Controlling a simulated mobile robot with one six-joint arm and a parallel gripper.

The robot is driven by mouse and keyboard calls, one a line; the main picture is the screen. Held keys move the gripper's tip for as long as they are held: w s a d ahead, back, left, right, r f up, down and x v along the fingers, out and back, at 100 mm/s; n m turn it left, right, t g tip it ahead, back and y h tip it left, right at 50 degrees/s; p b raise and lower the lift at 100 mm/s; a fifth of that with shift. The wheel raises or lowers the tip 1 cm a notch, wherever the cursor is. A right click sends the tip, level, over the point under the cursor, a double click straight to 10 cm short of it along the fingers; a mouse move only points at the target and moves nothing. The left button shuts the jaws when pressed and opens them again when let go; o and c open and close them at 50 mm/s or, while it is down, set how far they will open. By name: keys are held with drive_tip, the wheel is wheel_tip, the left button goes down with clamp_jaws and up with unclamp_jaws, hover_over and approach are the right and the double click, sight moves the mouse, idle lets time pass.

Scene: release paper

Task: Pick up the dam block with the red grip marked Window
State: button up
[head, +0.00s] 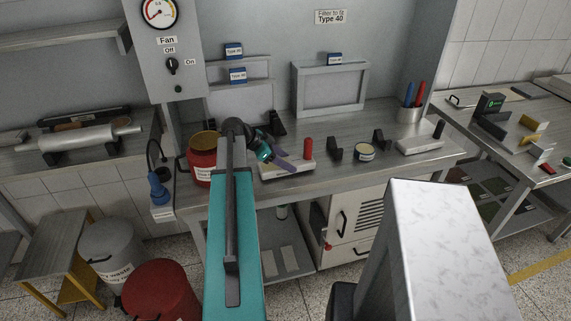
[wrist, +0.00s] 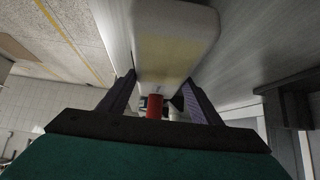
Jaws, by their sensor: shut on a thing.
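A pale dam block (head: 297,169) with an upright red grip (head: 308,148) is at the front part of the steel bench (head: 230,197), just right of my gripper (head: 284,163). In the wrist view the block (wrist: 176,40) fills the top middle, with a yellowish patch on its face. Its red grip (wrist: 154,107) shows between the dark fingers of my gripper (wrist: 160,98). My gripper is shut on the block. I cannot tell whether the block touches the bench. No Window marking is readable.
A red canister (head: 202,165) stands left of my arm. A pot (head: 409,114) with red and blue handles stands behind.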

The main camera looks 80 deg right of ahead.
drive_tip(key=shift+r+b, duration=0.55)
drive_tip(key=shift+r, duration=0.75)
drive_tip(key=w+a+b, duration=0.2)
drive_tip(key=w+a, duration=0.2)
drive_tip(key=a, duration=0.3)
drive_tip(key=w+a+r+b, duration=0.1)
drive_tip(key=w+a, duration=0.3)
drive_tip(key=a, duration=0.3)
drive_tip(key=shift+r+b, duration=0.25)
drive_tip(key=shift+b, duration=0.1)
